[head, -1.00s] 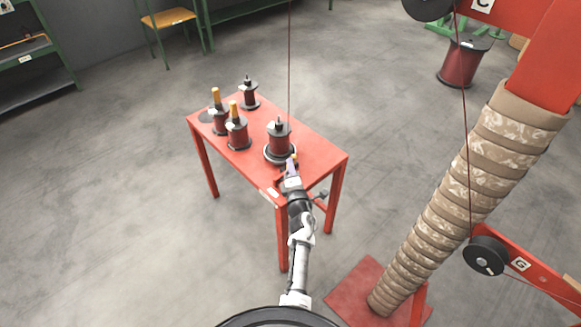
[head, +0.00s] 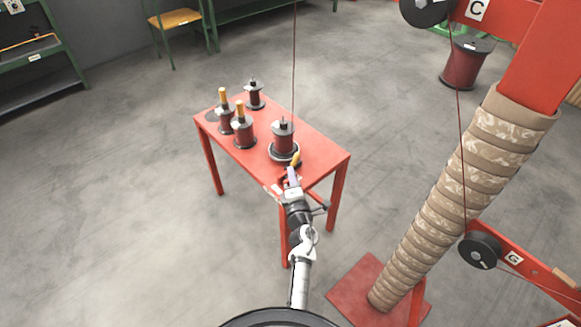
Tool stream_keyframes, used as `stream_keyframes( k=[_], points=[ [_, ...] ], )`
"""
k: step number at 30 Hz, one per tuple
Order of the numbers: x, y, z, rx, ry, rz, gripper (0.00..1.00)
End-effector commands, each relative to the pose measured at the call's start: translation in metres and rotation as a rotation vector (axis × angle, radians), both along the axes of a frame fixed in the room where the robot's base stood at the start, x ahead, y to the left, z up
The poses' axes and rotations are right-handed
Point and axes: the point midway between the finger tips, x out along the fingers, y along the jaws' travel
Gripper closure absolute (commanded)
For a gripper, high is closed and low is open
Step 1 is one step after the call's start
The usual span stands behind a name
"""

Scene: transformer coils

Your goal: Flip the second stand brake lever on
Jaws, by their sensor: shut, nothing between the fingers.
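A dark red coil (head: 284,136) stands upright on a round black stand (head: 283,155) at the right part of the red table. A small yellow lever handle (head: 296,159) sticks up at the near right side of that stand. My gripper (head: 291,172), with purplish fingers, is shut and empty just below the handle in the picture. It points at the stand; a small gap seems to show, but contact is hard to tell. The lever's lower end is partly hidden by the gripper.
The red table (head: 317,158) also carries two spools with orange tops, one at the left (head: 226,119) and one nearer (head: 243,132), and a dark spool (head: 255,95) at the back. A thin wire (head: 294,60) runs vertically above the coil. A wrapped column (head: 455,200) stands at the right.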

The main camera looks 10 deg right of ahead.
Motion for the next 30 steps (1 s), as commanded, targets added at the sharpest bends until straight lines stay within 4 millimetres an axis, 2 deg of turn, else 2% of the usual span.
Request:
stream_keyframes(
  k=[1, 4, 10, 30],
  points=[
    [-0.011, -0.001, 0.004, -0.002, 0.001, -0.001, 1.0],
    [-0.026, -0.002, 0.008, -0.001, 0.001, 0.001, 1.0],
    [-0.043, -0.004, 0.013, 0.0, -0.001, 0.001, 1.0],
    [-0.045, -0.003, 0.015, 0.002, -0.004, 0.004, 1.0]
  ],
)
